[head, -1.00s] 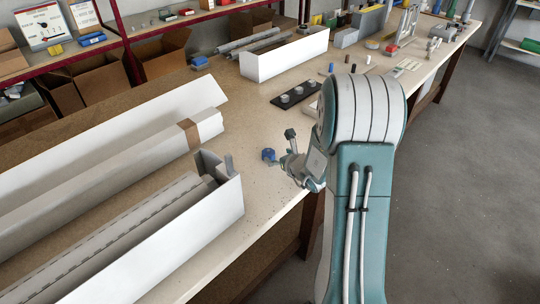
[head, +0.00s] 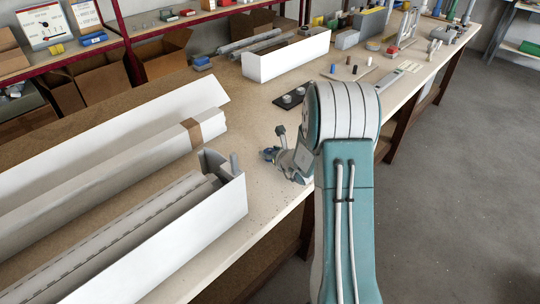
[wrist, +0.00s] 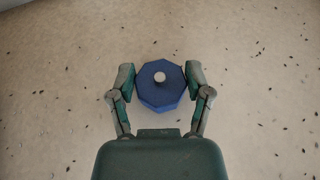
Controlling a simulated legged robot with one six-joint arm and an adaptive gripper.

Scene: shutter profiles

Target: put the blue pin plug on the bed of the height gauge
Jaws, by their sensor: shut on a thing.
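The blue pin plug (wrist: 160,98) is an eight-sided blue block with a pale round pin at its centre. In the wrist view it sits between the two fingers of my gripper (wrist: 161,82), which is shut on it. In the head view my gripper (head: 272,154) is low over the near part of the bench and largely hides the plug. I cannot tell whether the plug still touches the bench top. An upright grey frame (head: 408,26) at the far end of the bench may be the height gauge; its bed is not clear.
A long white open box (head: 210,230) lies left of my gripper, with long white profiles behind. A black plate with round pieces (head: 283,103) lies beyond, partly behind my arm. Small pegs (head: 355,69) and a white trough (head: 285,59) stand farther back. Bench top around the gripper is clear.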

